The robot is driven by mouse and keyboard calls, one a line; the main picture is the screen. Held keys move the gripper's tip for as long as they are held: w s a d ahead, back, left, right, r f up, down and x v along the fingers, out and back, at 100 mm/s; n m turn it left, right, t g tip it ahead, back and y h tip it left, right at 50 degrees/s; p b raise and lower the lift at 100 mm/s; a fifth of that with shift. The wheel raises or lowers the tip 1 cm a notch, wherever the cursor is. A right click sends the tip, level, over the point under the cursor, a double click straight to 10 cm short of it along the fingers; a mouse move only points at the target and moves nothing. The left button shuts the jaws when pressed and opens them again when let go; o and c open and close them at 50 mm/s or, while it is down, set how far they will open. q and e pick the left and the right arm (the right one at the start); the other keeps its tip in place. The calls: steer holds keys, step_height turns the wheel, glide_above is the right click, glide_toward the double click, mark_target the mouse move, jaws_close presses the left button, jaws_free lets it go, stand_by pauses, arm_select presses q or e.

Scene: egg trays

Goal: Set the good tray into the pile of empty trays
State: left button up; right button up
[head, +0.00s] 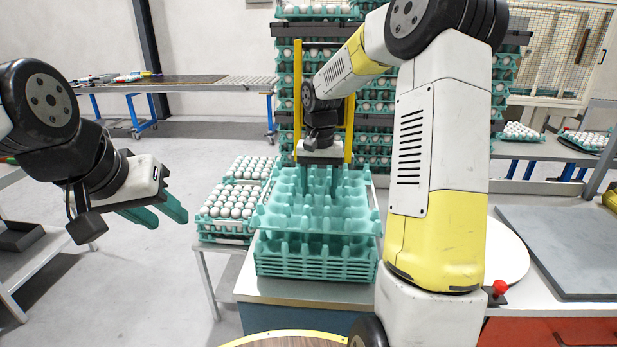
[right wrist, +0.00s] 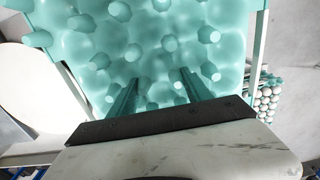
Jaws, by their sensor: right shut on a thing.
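My right gripper (head: 320,184) reaches down from above and is shut on the good tray (head: 280,218), a teal egg tray with no eggs in it. The good tray is over the pile of empty trays (head: 312,268), a teal stack on the grey-topped bench. It looks askew, shifted toward the left of the pile; whether it touches the pile cannot be told. In the right wrist view my gripper's two fingers (right wrist: 158,92) stand against the teal tray surface (right wrist: 85,45). My left gripper (head: 168,216) is open and empty, out to the left, away from the trays.
Trays of white eggs (head: 230,203) stand on a small table just left of the pile. A tall rack of egg trays (head: 375,135) stands behind. A grey slab (head: 560,250) lies on the right-hand bench. Open floor lies at the left.

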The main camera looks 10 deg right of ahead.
mark_target(319, 198)
steer(key=shift+f, duration=2.55)
steer(key=o, duration=1.6)
step_height(319, 198, up, 16)
steer(key=shift+f, duration=0.1)
